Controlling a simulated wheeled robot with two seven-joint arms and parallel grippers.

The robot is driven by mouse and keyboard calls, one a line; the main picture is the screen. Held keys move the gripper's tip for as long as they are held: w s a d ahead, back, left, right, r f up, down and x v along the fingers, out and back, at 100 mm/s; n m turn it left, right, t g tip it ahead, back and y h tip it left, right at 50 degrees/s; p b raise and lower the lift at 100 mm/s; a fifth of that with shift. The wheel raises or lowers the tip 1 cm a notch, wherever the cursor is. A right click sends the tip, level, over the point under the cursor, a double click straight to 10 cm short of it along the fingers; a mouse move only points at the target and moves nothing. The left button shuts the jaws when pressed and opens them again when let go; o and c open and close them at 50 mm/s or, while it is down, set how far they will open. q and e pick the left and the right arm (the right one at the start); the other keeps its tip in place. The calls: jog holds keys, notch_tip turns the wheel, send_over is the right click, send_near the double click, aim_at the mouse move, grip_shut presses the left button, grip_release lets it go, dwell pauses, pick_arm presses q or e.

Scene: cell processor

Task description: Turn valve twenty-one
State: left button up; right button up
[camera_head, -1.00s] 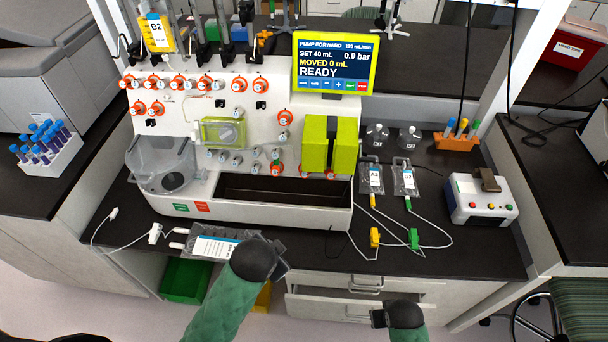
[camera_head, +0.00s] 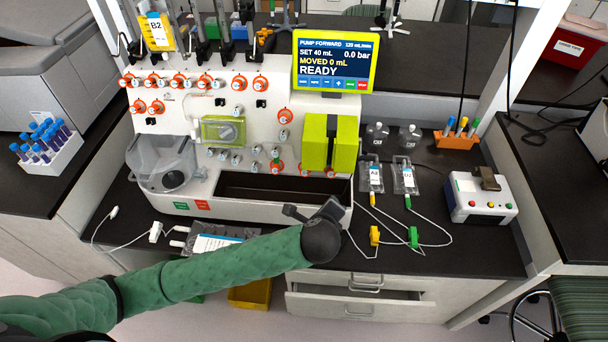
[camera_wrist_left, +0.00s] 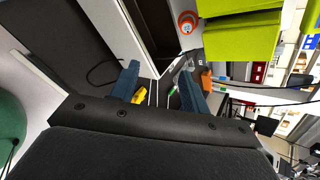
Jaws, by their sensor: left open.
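The white cell processor (camera_head: 180,102) stands on the dark bench and carries several valves with orange collars. Upper-row valves (camera_head: 204,83) sit on its left half, a single valve (camera_head: 285,116) sits right of centre, and another (camera_head: 277,167) sits lower beside the lime block. Their numbers are too small to read, so I cannot tell which is twenty-one. In the left wrist view one orange valve (camera_wrist_left: 187,22) shows near the top, beyond the fingers. My left gripper (camera_head: 312,211) is open and empty, in front of the processor's lower tray and apart from the valves. My right gripper is out of view.
The lime pump block (camera_head: 331,143) projects from the panel above my left gripper. The black tray (camera_head: 250,188) lies along the processor's front. Fluid bags (camera_head: 375,178) and tubing with a yellow clamp (camera_head: 374,235) and a green clamp (camera_head: 413,237) lie at right.

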pick_arm(q)
jog(key=w+a+m+t, duration=0.2)
jog(key=w+m, duration=0.2)
jog(key=m, duration=0.2)
jog(key=m+t+y, duration=0.1)
jog(key=m, duration=0.4)
send_near(304, 173)
jog(key=w, duration=0.1)
jog(key=p+x, duration=0.3)
jog(key=x, duration=0.3)
jog(key=shift+w+f+p, duration=0.15)
jog(key=shift+w+p, duration=0.1)
jog(key=shift+p, duration=0.1)
jog(key=shift+w+f, duration=0.35)
jog(key=shift+w, duration=0.1)
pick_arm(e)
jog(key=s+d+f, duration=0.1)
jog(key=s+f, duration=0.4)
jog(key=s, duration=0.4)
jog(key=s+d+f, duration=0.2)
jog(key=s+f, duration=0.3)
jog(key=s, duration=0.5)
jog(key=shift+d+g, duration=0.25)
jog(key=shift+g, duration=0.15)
pick_arm(q)
jog(key=c, duration=1)
jog(key=shift+n, duration=0.3)
